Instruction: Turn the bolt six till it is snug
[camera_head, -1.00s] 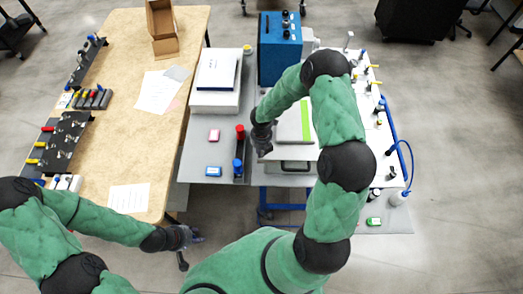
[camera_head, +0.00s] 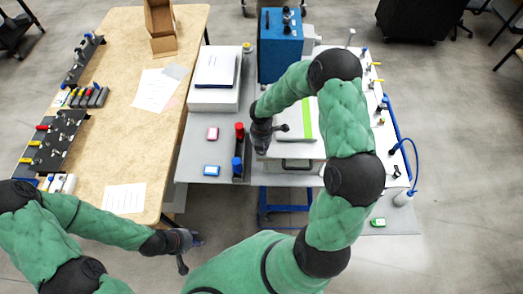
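I cannot make out bolt six in this view; no bolt can be told apart by number at this size. My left gripper (camera_head: 190,252) is low in the picture, over the floor in front of the wooden table, with its dark fingers apart and nothing seen between them. My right gripper (camera_head: 270,142) is over the front left of the white analyser (camera_head: 305,150), beside the red and blue bottles. A dark knob-ended part sticks out to its right. My forearm hides part of it, and I cannot tell whether it touches anything.
A red-capped bottle (camera_head: 239,131) and a blue-capped one (camera_head: 237,165) stand close left of my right gripper. A blue box (camera_head: 280,50) stands behind. The wooden table (camera_head: 130,140) holds papers and racks of coloured parts. A blue hose (camera_head: 414,165) runs along the right side.

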